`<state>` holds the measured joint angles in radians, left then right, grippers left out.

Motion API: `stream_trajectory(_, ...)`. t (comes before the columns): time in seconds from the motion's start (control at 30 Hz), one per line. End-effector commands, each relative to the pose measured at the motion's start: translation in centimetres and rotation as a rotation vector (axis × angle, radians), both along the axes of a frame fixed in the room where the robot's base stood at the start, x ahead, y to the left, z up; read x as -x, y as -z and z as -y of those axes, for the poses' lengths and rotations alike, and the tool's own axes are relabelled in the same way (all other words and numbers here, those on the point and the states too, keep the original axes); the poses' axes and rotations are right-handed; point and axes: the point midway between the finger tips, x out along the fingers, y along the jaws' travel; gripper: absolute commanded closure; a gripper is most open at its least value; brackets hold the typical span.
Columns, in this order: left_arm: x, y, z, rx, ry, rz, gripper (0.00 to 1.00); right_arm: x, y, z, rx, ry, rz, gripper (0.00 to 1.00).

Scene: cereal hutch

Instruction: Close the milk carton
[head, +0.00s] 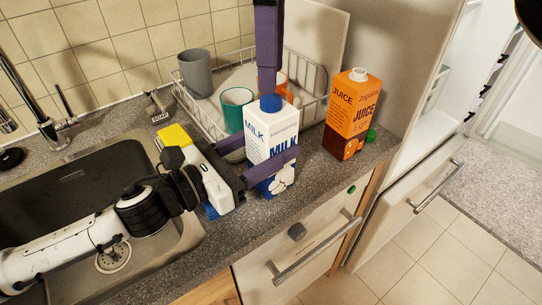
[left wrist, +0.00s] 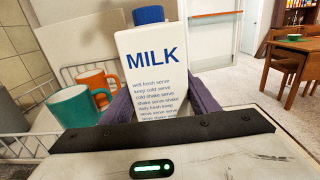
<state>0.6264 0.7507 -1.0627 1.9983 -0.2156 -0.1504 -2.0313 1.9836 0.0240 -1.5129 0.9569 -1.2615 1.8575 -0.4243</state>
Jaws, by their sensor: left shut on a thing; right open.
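The white and blue milk carton (head: 272,143) stands upright on the counter at the dish rack's front. Its blue cap (head: 270,102) sits on the spout; I cannot tell how tight it is. My left gripper (head: 270,172) is shut on the carton's lower half, one purple finger across its front. The carton (left wrist: 153,60) and cap (left wrist: 149,15) also show in the left wrist view, between the purple fingers. My right gripper (head: 268,82) is open and points down from above, its fingertips just over or beside the cap. Its fingers overlap, so the gap is hidden.
Behind is a wire dish rack (head: 318,100) with a grey cup (head: 197,72) and green mug (head: 237,108). The sink (head: 95,165) is left.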

Motion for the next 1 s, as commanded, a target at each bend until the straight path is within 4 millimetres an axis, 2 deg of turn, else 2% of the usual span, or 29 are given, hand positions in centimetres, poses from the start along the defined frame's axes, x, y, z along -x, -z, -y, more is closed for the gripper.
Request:
stream_trajectory(0.1, 0.1, 0.1, 0.0, 0.000, 0.001, -0.001, 1.00, 0.0, 2.0, 0.1, 0.001, 0.000, -0.002, 0.59)
stream_trajectory(0.3, 0.1, 0.1, 0.0, 0.000, 0.001, -0.001, 1.00, 0.0, 4.1, 0.0, 0.000, 0.001, 0.000, 0.59)
stream_trajectory(0.67, 0.1, 0.1, 0.0, 0.000, 0.001, -0.001, 1.00, 0.0, 4.7, 0.0, 0.000, 0.002, 0.001, 0.59)
stream_trajectory(0.7, 0.1, 0.1, 0.0, 0.000, 0.001, -0.001, 1.00, 0.0, 4.7, 0.0, 0.000, 0.002, 0.001, 0.60)
stream_trajectory(0.77, 0.1, 0.1, 0.0, 0.000, 0.001, -0.001, 1.00, 0.0, 4.7, 0.0, -0.001, 0.002, 0.001, 0.70)
stream_trajectory(0.93, 0.1, 0.1, 0.0, 0.000, 0.001, -0.001, 1.00, 0.0, 4.7, 0.0, -0.001, 0.002, 0.001, 0.99)
stream_trajectory(1.0, 0.1, 0.1, 0.0, 0.000, 0.001, -0.001, 1.00, 0.0, 4.7, 0.0, -0.001, 0.002, 0.001, 1.00)
